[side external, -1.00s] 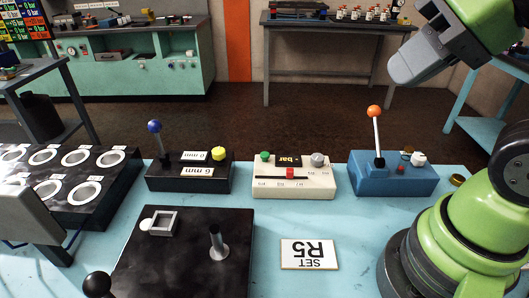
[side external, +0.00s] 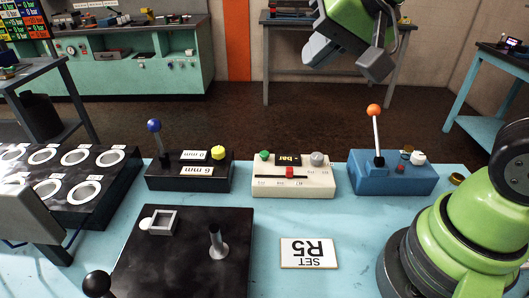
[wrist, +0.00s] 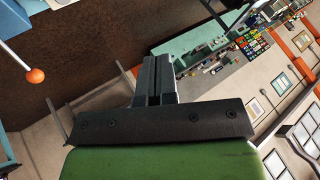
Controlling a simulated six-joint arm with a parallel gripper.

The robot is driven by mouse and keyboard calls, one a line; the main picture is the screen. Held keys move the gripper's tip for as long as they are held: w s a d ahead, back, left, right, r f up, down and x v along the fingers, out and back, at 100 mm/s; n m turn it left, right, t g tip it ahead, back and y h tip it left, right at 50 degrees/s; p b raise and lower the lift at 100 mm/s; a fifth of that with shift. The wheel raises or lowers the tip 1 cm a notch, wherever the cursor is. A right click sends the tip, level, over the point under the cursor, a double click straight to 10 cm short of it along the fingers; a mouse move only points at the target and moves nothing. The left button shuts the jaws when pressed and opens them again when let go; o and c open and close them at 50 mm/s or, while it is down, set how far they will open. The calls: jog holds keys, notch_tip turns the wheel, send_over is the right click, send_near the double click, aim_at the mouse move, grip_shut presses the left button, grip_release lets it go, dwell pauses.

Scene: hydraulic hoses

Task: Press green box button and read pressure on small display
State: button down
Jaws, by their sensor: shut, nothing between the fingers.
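A cream box (side external: 262,184) stands on the blue table, in the middle of the row of boxes. It has a green button (side external: 264,155) at its upper left and a small dark display (side external: 288,160) reading "- bar". A red slider (side external: 289,172) and a grey knob (side external: 317,159) are also on it. My gripper shows in the wrist view (wrist: 156,68), shut and empty. In the side external view my arm's end hangs high at the top, above and behind the cream box, well apart from the button.
A blue box (side external: 395,180) with an orange-tipped lever (side external: 374,112) stands right of the cream box. A black box (side external: 188,178) with a blue-knobbed lever stands left. A card reading "SET R5" (side external: 307,253) lies in front.

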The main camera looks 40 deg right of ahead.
jog(key=w+f+m+h, duration=0.1)
jog(key=w+f+m, duration=0.1)
jog(key=w+f, duration=0.4)
jog(key=m+h, duration=0.2)
send_over(267, 152)
notch_tip(267, 152, down, 7)
jog(key=shift+t, duration=0.4)
jog(key=shift+f, duration=0.1)
jog(key=shift+f, duration=4.35)
jog(key=shift+f, duration=0.15)
jog(key=shift+f, duration=0.25)
